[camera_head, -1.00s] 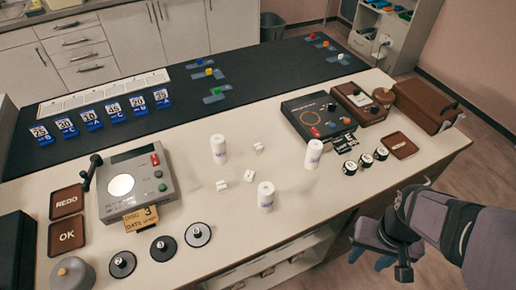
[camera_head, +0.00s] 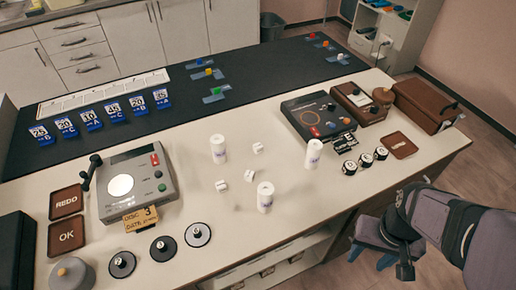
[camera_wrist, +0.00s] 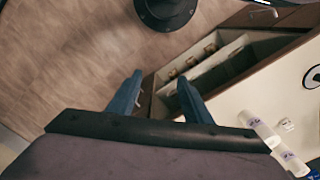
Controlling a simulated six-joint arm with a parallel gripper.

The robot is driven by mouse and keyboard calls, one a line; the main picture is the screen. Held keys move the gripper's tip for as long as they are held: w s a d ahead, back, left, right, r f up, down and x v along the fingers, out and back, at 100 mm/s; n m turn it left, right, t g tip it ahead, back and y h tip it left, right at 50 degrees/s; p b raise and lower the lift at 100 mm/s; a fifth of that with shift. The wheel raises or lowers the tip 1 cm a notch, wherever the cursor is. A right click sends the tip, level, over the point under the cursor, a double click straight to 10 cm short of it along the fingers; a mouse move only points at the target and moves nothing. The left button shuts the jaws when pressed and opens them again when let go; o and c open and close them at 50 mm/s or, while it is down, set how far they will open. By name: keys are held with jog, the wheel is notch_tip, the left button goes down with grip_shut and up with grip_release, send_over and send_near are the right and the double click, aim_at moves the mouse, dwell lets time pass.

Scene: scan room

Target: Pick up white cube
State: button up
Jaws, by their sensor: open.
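Three small white cubes lie on the pale counter (camera_head: 330,205): one toward the back (camera_head: 258,147), one in the middle (camera_head: 249,175) and one toward the front left (camera_head: 221,186). They look alike at this size. One white cube (camera_wrist: 287,125) also shows at the right of the wrist view. My gripper (camera_head: 372,258) is off the counter's front right edge, away from the cubes. Its two blue fingers (camera_wrist: 160,78) are apart with nothing between them.
White cylinders stand around the cubes: back left (camera_head: 218,149), right (camera_head: 313,155) and front (camera_head: 265,197). A grey device (camera_head: 140,185) is at left, a dark device (camera_head: 318,115) at back right. Bare counter lies right of the front cylinder.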

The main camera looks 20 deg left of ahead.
notch_tip(320, 180, up, 5)
jog(key=w+a+f+n+t+b, duration=0.1)
jog(key=w+a+t, duration=0.2)
jog(key=w, duration=0.5)
jog(key=w+a+n+t+y+b, duration=0.1)
jog(key=w+a+n+t, duration=0.15)
jog(key=w, duration=0.55)
jog(key=w+a+f+n+t+b, duration=0.15)
jog(key=w+a, duration=0.25)
jog(key=w, duration=0.5)
jog(key=w+a+r+n+t+y+b, duration=0.2)
jog(key=a+n+y, duration=0.5)
jog(key=a, duration=1.8)
jog(key=m+y+p, duration=0.1)
jog(key=m+y, duration=0.1)
send_near(259, 147)
jog(key=x, duration=0.3)
jog(key=shift+a+r, duration=0.2)
jog(key=shift+r, duration=0.05)
jog(key=shift+f, duration=0.3)
jog(key=shift+p+x, duration=1.3)
jog(key=shift+x, duration=2.3)
jog(key=shift+w, duration=0.1)
